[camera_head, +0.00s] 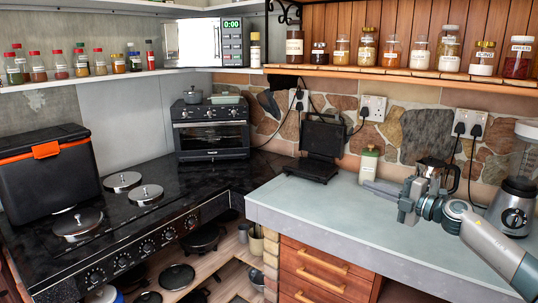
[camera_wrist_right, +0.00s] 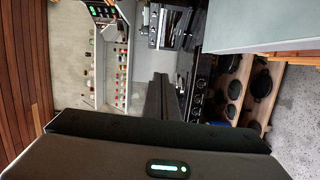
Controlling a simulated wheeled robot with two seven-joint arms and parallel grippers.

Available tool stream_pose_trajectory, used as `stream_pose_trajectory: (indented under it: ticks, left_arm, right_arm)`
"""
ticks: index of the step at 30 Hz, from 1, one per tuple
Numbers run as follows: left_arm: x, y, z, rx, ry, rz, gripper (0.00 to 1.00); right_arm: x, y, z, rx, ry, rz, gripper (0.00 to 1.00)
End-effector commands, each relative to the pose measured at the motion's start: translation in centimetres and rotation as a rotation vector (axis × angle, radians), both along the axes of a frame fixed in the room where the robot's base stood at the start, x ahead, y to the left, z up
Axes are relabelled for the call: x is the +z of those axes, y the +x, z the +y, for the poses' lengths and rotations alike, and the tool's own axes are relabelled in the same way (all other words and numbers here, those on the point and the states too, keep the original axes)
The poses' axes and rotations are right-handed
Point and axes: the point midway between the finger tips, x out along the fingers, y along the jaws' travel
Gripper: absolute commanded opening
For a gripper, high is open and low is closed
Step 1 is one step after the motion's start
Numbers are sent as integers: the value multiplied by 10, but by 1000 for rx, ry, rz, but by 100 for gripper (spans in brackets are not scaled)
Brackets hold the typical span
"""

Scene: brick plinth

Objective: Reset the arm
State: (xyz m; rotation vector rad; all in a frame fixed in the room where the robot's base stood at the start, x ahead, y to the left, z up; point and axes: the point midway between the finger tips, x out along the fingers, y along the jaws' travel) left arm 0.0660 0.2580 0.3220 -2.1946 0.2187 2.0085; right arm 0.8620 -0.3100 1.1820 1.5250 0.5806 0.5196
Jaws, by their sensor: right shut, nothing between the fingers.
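My right arm comes in from the lower right of the head view. My right gripper (camera_head: 407,203) is over the grey worktop (camera_head: 340,215), in front of a metal jug with a black handle (camera_head: 453,177). In the right wrist view its dark fingers (camera_wrist_right: 165,92) are together with nothing between them. The wrist picture is turned on its side. My left arm and left gripper are not in view. I cannot tell whether the right gripper touches the worktop.
A blender (camera_head: 513,208) stands right of my arm. A green-beige bottle (camera_head: 369,164) and an open black grill (camera_head: 320,145) stand left of the gripper. The jar shelf (camera_head: 400,73) runs above. The worktop's front left is clear. The black hob (camera_head: 120,215) is farther left.

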Motion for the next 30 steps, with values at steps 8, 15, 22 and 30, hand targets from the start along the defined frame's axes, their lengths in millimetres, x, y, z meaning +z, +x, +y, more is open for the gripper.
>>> stream_pose_trajectory:
  ticks: [8, 15, 22, 30]
  left_arm:
    - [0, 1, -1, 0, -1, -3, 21]
    - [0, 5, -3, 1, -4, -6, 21]
    - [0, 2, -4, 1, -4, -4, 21]
    - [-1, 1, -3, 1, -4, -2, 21]
  right_arm:
    - [-31, 4, 1, -28, 54, 39, 0]
    - [-73, 7, 0, -68, 119, 88, 0]
    - [-139, 6, -3, -141, 213, 171, 0]
    - [-276, -18, -12, -302, 368, 347, 0]
